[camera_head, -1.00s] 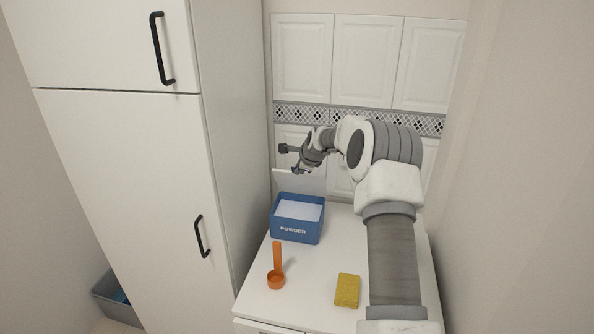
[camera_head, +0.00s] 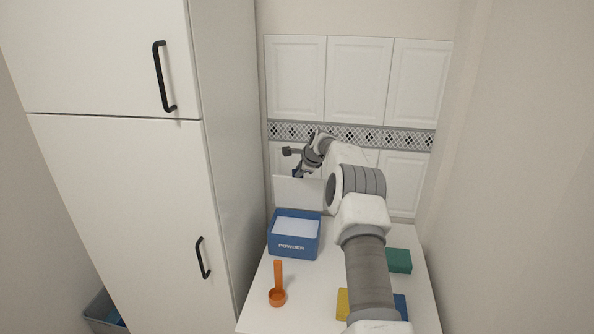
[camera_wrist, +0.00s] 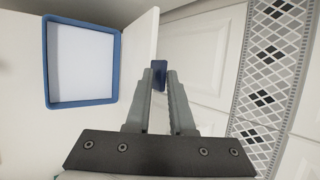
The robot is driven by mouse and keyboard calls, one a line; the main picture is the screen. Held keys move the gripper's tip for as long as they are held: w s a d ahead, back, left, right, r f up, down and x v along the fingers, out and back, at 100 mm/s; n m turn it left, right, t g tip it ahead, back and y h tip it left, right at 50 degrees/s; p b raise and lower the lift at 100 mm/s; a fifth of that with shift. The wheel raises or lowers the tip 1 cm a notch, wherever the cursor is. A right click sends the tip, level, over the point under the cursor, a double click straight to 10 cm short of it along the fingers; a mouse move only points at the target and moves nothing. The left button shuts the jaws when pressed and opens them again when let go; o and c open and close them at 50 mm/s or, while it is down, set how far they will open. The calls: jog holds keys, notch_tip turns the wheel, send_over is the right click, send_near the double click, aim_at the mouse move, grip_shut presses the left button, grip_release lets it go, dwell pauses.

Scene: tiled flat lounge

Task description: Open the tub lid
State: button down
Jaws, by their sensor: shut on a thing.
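The blue tub (camera_head: 294,247) marked POWDER stands on the white counter with its top open and white powder (camera_head: 296,227) inside. Its white lid (camera_head: 292,191) stands about upright at the tub's back edge. In the wrist view the open tub (camera_wrist: 47,60) is at the left and the lid (camera_wrist: 135,45) is seen nearly edge-on. My gripper (camera_wrist: 159,76) is shut on a small blue tab (camera_wrist: 158,85) by the lid's outer face. In the head view my gripper (camera_head: 297,174) is behind the lid's top edge, with its fingertips partly hidden.
An orange scoop (camera_head: 277,296) lies on the counter (camera_head: 311,300) in front of the tub. A yellow sponge (camera_head: 342,304), a green block (camera_head: 399,261) and a blue item (camera_head: 401,306) lie around my arm. A tall white cabinet (camera_head: 130,220) stands at left; a tiled wall is behind.

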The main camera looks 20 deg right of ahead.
jog(key=shift+w+d+r, duration=0.25)
jog(key=shift+d+r, duration=0.05)
jog(key=shift+r, duration=0.15)
jog(key=c, duration=1.2)
grip_release()
jog(key=shift+o, duration=1.2)
jog(key=shift+w+f, duration=0.1)
jog(key=shift+f, duration=0.1)
jog(key=shift+d, duration=0.1)
jog(key=b+v, duration=0.4)
jog(key=v, duration=1.3)
jog(key=shift+s+a, duration=0.25)
jog(key=shift+s, duration=0.05)
